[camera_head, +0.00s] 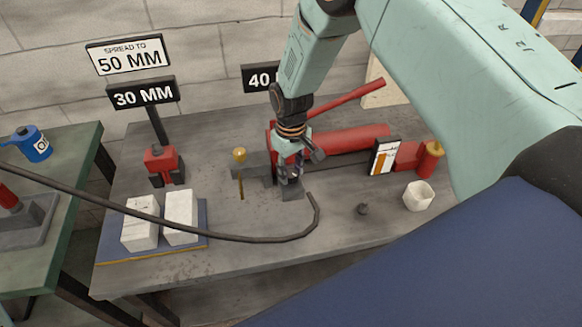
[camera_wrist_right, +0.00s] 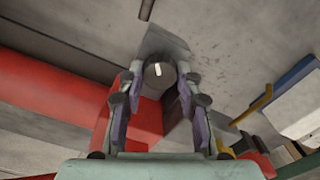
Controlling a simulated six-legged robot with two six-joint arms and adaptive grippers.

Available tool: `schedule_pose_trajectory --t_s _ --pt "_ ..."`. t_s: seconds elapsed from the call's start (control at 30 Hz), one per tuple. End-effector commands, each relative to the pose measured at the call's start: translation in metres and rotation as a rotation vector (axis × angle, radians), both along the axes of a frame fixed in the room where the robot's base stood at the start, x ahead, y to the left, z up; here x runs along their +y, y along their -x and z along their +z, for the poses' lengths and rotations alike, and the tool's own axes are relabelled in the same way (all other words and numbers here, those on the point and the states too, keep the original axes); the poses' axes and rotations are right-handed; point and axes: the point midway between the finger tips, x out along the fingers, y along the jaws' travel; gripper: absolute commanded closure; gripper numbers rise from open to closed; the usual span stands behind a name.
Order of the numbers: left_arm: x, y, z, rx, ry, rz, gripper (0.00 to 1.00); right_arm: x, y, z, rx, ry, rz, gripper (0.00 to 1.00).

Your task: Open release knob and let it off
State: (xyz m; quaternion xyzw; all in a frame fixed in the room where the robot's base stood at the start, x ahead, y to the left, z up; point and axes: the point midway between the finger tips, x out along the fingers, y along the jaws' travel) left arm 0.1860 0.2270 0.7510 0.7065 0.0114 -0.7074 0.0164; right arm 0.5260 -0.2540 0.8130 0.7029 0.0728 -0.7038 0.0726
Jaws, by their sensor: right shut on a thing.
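The release knob (camera_wrist_right: 158,74) is a dark round cap with a short white mark, seen between my right gripper's fingers in the right wrist view. My right gripper (camera_wrist_right: 160,100) is shut on it; the gripper also shows in the head view (camera_head: 290,174), reaching down at the near end of the red pump. In the head view the gripper hides the knob. The pump's red cylinder (camera_head: 352,139) lies along the bench, with a red lever (camera_head: 345,101) slanting above it. My left gripper is not in view.
A black hose (camera_head: 250,239) curves across the bench front. A red spreader (camera_head: 162,164) stands at the left, behind white blocks (camera_head: 181,216) on a blue mat. A gauge card (camera_head: 384,156), a white cup (camera_head: 418,196) and a small dark piece (camera_head: 362,209) are at the right.

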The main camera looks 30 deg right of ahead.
Motion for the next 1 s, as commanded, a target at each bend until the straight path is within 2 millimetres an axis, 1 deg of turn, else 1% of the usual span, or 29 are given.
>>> schedule_pose_trajectory --t_s 0.2,0.5,0.7,1.0 --pt "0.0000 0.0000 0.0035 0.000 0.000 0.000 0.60 -0.0003 -0.0002 0.0015 0.001 0.000 0.204 0.97" --pt "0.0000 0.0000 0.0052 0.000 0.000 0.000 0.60 -0.0005 -0.0004 0.0013 0.001 0.000 0.462 0.97" --pt "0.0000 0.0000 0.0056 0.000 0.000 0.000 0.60 -0.0007 -0.0006 0.0012 0.000 -0.001 0.588 0.97" --pt "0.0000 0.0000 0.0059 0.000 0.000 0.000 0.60 -0.0008 -0.0009 0.0013 -0.001 0.000 0.690 0.97"
